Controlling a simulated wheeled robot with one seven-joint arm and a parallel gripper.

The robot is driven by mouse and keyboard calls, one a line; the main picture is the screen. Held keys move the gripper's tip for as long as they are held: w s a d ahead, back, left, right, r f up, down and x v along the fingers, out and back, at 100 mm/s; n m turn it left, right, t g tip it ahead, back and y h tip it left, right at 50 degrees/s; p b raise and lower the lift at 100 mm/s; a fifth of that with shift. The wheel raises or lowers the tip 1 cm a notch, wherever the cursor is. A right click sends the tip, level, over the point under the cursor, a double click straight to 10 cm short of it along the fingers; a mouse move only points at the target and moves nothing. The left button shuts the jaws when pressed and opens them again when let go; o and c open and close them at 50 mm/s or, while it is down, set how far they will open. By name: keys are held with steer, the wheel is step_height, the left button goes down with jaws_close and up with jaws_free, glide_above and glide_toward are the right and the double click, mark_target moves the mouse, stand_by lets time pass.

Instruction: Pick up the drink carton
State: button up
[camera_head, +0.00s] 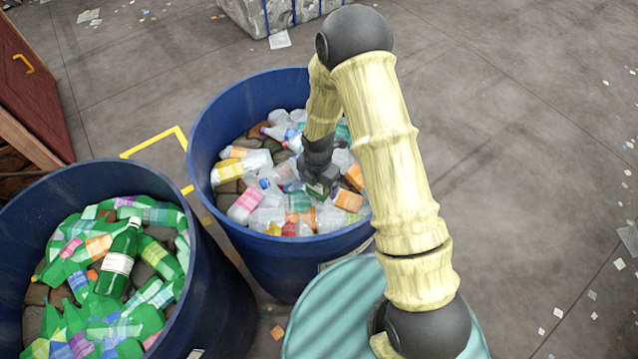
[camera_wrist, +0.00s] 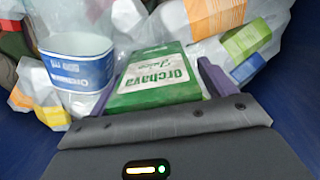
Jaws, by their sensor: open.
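The drink carton (camera_wrist: 158,82), green and white with "Orchava" lettering, lies among the clear bottles in the wrist view. It sits between the two fingers of my gripper (camera_wrist: 160,74), with the right finger close beside its right edge. My gripper is open around the carton's near part. In the head view my gripper (camera_head: 318,182) reaches down into the blue barrel (camera_head: 290,255) of clear bottles. There the carton is mostly hidden by my gripper. I cannot tell whether either finger touches it.
Clear bottles with coloured labels (camera_wrist: 75,62) crowd around the carton. The blue barrel wall (camera_wrist: 290,95) is close on the right. A second blue barrel (camera_head: 215,300) of green bottles stands at the left. The floor at the right is mostly open.

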steer(key=shift+c, duration=0.2)
steer(key=c, duration=1)
step_height(320, 180, up, 10)
steer(key=shift+r+b, duration=0.1)
steer(key=shift+b, duration=0.25)
stand_by(0.3)
steer(key=shift+r+p, duration=4.4)
steer(key=shift+p, duration=0.1)
